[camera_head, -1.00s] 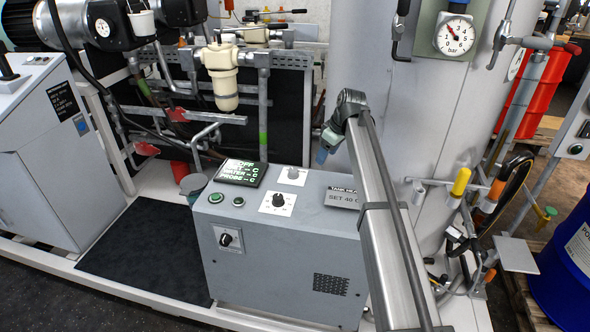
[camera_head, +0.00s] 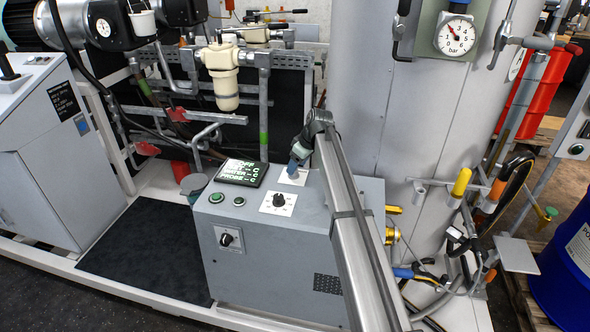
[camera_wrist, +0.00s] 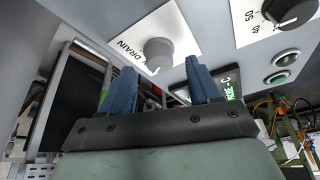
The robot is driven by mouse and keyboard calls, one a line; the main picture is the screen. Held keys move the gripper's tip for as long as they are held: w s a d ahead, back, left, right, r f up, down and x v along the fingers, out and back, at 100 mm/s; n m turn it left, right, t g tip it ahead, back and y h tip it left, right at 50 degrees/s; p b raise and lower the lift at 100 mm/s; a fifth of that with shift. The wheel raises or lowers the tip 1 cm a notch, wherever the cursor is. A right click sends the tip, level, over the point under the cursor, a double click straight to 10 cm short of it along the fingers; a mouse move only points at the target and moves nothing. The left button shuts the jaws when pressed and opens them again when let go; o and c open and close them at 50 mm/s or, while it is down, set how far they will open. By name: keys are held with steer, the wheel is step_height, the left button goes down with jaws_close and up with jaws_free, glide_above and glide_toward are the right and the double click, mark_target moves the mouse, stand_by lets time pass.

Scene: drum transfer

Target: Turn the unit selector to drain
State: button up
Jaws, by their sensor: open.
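The unit selector is a grey round knob (camera_wrist: 158,53) on a white plate marked DRAIN in the wrist view. In the head view its white plate (camera_head: 288,179) lies on the top of the grey control box (camera_head: 258,265), and my gripper mostly hides the knob. My gripper (camera_wrist: 160,68) is open, with two blue fingers. In the wrist view the knob appears in the gap between the fingertips, with no clear contact. In the head view my gripper (camera_head: 294,165) is right above the plate. I cannot read the knob's pointer clearly.
A lit display (camera_head: 241,172) is just left of the selector. A black numbered dial (camera_head: 278,200) is in front of it, with green buttons (camera_head: 216,197) beside. Another black knob (camera_head: 226,239) is on the box front. A white filter housing (camera_head: 221,75) and pipes stand behind.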

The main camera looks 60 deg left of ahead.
steer(key=shift+x, duration=1.5)
steer(key=c, duration=1)
steer(key=shift+c, duration=0.2)
steer(key=shift+m, duration=0.3)
steer(key=shift+s+m+t+y, duration=0.15)
steer(key=shift+m+t+y, duration=0.2)
steer(key=shift+m, duration=0.65)
steer(key=m+t, duration=0.1)
steer(key=m, duration=0.2)
steer(key=shift+s+m+t, duration=0.1)
steer(key=shift+m+t, duration=0.2)
steer(key=shift+t, duration=0.05)
steer(key=m+t, duration=0.1)
steer(key=m, duration=0.1)
steer(key=m+h, duration=0.1)
steer(key=m, duration=0.2)
steer(key=shift+s+a+m+t, duration=0.1)
steer(key=shift+m+t, duration=0.2)
steer(key=shift+t, duration=0.1)
